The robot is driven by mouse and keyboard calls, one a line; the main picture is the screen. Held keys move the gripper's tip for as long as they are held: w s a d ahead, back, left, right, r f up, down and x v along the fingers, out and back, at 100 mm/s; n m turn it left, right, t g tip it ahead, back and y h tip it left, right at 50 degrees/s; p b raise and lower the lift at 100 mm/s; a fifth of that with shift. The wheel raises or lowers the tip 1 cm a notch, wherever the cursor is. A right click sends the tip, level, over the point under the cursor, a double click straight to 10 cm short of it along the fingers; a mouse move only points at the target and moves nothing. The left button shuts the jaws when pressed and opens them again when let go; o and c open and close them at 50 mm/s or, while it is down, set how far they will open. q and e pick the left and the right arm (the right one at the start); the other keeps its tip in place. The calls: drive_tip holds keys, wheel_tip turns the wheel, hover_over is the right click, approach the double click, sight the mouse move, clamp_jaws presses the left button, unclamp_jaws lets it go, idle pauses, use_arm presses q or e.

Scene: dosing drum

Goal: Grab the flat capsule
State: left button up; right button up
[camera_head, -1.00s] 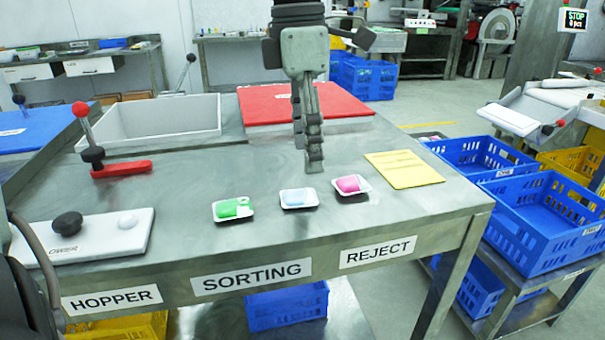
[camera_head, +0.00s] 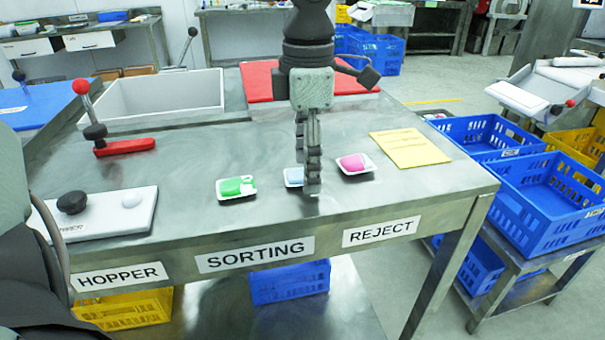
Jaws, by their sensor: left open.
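Three capsules lie on small white trays in a row near the front of the steel table: a green one (camera_head: 233,187), a light blue one (camera_head: 295,175) and a pink one (camera_head: 353,162). I cannot tell for sure which is the flat capsule. My left gripper (camera_head: 311,188) points down with its fingers seen edge-on. It is open and stands in front of the right part of the blue capsule's tray, hiding some of it. Contact cannot be made out. My right gripper is not in view.
A white board with a black knob (camera_head: 72,202) lies at the left. A red-knobbed lever (camera_head: 82,88), a grey bin (camera_head: 165,97) and a red mat (camera_head: 262,82) are behind. A yellow sheet (camera_head: 410,149) lies right. Blue crates (camera_head: 560,215) stand beyond the table's right edge.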

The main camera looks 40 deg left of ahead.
use_arm(q)
drive_tip(key=c, duration=0.9)
drive_tip(key=shift+o, duration=0.2)
drive_tip(key=shift+r, duration=0.1)
